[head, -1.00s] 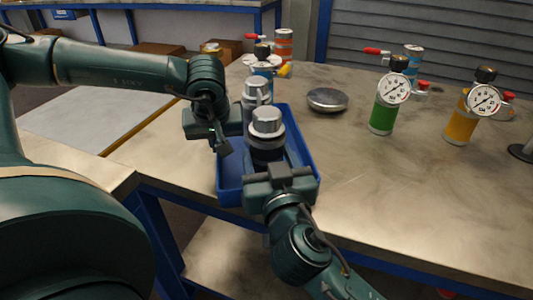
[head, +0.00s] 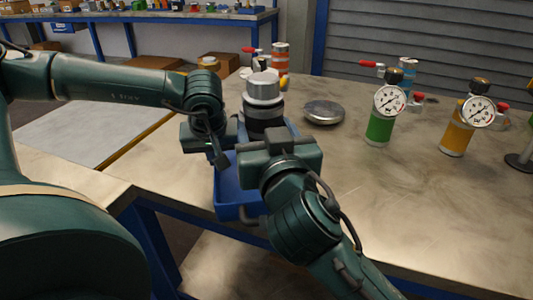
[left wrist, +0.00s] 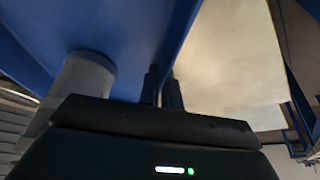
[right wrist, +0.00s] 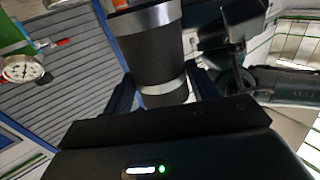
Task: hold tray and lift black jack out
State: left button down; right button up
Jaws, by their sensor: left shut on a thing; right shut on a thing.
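The black jack (head: 264,112), a dark cylinder with a silver top, is upright and raised above the blue tray (head: 234,196). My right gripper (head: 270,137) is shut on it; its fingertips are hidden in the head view. In the right wrist view, the fingers (right wrist: 163,92) sit either side of the jack's dark body (right wrist: 150,55). My left gripper (head: 222,160) is at the tray's left side, shut on its wall. In the left wrist view, the fingers (left wrist: 161,88) close on the blue tray wall (left wrist: 120,35). The raised jack and right arm hide much of the tray's inside.
A grey cylinder (left wrist: 86,75) shows beside the tray wall in the left wrist view. A round metal disc (head: 324,112) lies right of the tray. Green (head: 380,124) and orange (head: 456,136) gauge vessels stand farther right. The table's right front is clear.

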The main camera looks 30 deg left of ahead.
dwell(0.3)
pick_arm(q)
jog(key=c, duration=1.5)
grip_release()
notch_tip(320, 180, up, 10)
